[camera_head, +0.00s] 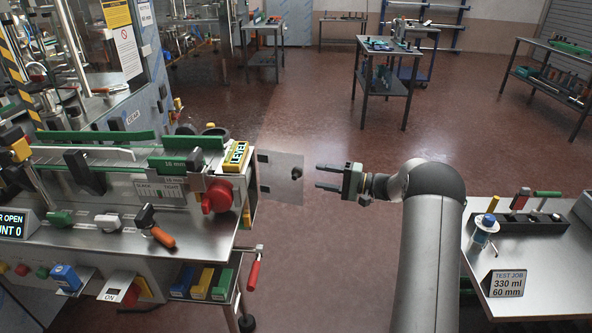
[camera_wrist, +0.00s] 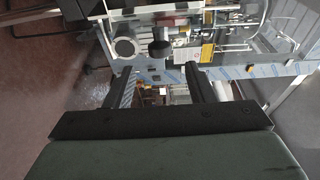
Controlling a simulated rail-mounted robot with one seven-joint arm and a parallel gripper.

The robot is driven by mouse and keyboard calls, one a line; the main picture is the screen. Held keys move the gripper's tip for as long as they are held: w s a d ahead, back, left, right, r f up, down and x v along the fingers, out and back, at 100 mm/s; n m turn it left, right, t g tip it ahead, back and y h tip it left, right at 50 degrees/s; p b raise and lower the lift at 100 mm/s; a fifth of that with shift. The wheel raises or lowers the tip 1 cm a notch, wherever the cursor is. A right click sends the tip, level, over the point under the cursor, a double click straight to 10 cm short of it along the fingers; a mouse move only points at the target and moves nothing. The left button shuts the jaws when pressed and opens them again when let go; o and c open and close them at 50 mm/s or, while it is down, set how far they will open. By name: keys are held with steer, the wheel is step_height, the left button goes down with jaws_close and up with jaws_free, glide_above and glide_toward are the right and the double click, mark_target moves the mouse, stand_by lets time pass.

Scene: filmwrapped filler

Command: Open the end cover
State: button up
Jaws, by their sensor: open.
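The end cover (camera_head: 277,168) is a thin, pale grey plate at the right end of the machine, with two dark hinge-like pieces along its left edge. A small dark knob (camera_head: 296,173) sits near its right edge. My gripper (camera_head: 318,176) is just right of the cover, its two dark fingers apart and pointing left toward the knob, with nothing between them. In the wrist view my gripper (camera_wrist: 159,74) also shows spread fingers. A dark round knob (camera_wrist: 160,48) lies beyond and between the tips there. I cannot tell the exact gap to it.
The machine bench (camera_head: 110,222) at left carries a red knob (camera_head: 216,196), a yellow-green level block (camera_head: 236,156) and an orange-handled lever (camera_head: 160,236). A side table (camera_head: 555,258) with tools and a test job sign (camera_head: 505,284) stands at right. Open floor lies between.

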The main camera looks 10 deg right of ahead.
mark_target(297, 172)
steer(key=p+x, duration=0.1)
steer(key=x, duration=0.7)
steer(key=shift+w+a+p, duration=0.15)
steer(key=shift+a+p, duration=0.15)
steer(key=shift+a, duration=0.05)
